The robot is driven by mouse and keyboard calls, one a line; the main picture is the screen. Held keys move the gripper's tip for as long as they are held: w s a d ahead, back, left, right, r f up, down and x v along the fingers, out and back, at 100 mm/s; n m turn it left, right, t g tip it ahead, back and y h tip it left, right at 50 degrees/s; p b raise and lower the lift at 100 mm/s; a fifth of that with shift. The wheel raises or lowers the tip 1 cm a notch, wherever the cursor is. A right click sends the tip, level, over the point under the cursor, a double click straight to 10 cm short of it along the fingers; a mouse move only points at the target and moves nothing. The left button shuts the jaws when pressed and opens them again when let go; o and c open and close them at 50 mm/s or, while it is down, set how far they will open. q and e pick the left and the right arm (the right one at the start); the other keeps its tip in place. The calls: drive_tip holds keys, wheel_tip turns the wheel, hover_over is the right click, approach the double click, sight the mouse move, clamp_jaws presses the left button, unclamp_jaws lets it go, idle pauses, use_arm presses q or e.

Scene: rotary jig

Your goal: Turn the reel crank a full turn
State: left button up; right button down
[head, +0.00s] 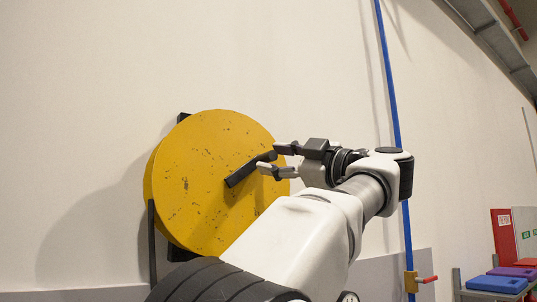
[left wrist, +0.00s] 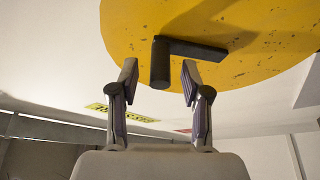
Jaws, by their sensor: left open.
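The reel (head: 205,185) is a large yellow disc with worn spots, mounted on the wall at the left in the head view. Its dark crank arm (head: 243,172) runs from near the disc's middle up to the right and ends in a dark handle. In the left wrist view the handle (left wrist: 160,64) stands out from the end of the crank arm (left wrist: 198,49). My left gripper (head: 277,160) is open at the disc's right side. In the left wrist view my left gripper's fingers (left wrist: 160,84) are on either side of the handle's near end, with gaps. My right gripper is not in view.
A blue pipe (head: 392,110) runs down the wall right of my arm, with a brass valve and red lever (head: 424,280) low on it. A bench with blue (head: 497,284) and purple pads stands at the lower right. The wall above the reel is clear.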

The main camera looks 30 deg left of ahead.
use_arm(q)
drive_tip(key=x, duration=0.2)
drive_tip(key=shift+s+a, duration=0.1)
drive_tip(key=shift+a, duration=0.2)
drive_tip(key=shift+d+r, duration=0.1)
drive_tip(key=shift+d, duration=0.05)
drive_tip(key=shift+c, duration=0.3)
drive_tip(key=shift+d, duration=0.1)
clamp_jaws()
